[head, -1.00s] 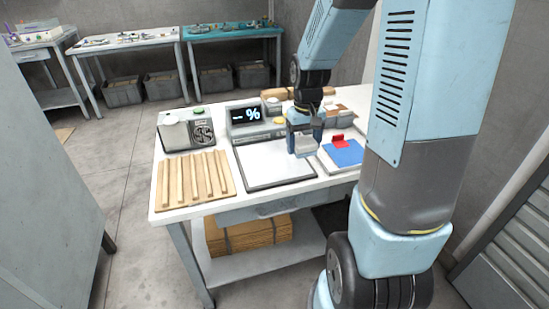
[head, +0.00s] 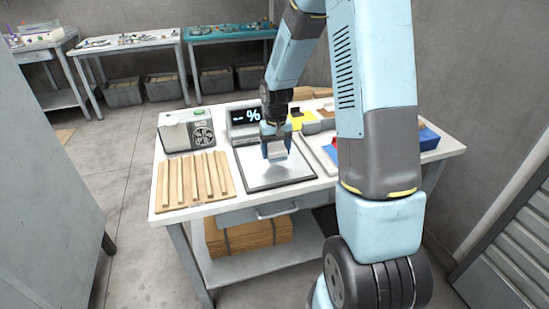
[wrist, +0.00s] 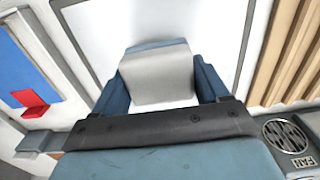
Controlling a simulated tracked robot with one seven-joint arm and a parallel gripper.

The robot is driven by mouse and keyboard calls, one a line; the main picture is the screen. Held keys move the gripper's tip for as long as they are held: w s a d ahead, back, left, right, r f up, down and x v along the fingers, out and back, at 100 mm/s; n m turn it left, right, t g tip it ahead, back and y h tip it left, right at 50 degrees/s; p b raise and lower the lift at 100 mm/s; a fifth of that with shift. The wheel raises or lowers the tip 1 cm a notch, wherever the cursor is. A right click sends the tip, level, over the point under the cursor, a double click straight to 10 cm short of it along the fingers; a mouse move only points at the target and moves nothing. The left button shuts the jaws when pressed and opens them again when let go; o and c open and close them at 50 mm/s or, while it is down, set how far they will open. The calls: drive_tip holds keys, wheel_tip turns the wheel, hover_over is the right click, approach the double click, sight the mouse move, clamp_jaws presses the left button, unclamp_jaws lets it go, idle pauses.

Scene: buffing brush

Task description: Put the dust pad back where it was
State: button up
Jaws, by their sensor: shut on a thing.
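My gripper (head: 276,148) is shut on a pale grey pad with a blue-grey edge, seemingly the dust pad (head: 278,154). In the wrist view the pad (wrist: 158,78) sits between the two blue fingers. The gripper points down over the dark-rimmed white panel (head: 293,176), which also fills the middle of the wrist view (wrist: 205,18). I cannot tell whether the pad touches the panel. The spot the pad came from is not clear in these frames.
A slatted wooden rack (head: 194,180) lies left of the panel. A fan box (head: 188,132) and a display showing "%" (head: 243,118) stand behind. In the wrist view, a red piece (wrist: 31,103) lies on a blue sheet (wrist: 22,62). My arm hides part of the table's right side.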

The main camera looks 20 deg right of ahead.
sight(274, 157)
drive_tip(key=shift+w+a+f, duration=0.15)
drive_tip(key=shift+w+f, duration=0.1)
drive_tip(key=shift+f, duration=1.6)
drive_tip(key=shift+f, duration=0.1)
drive_tip(key=o, duration=1)
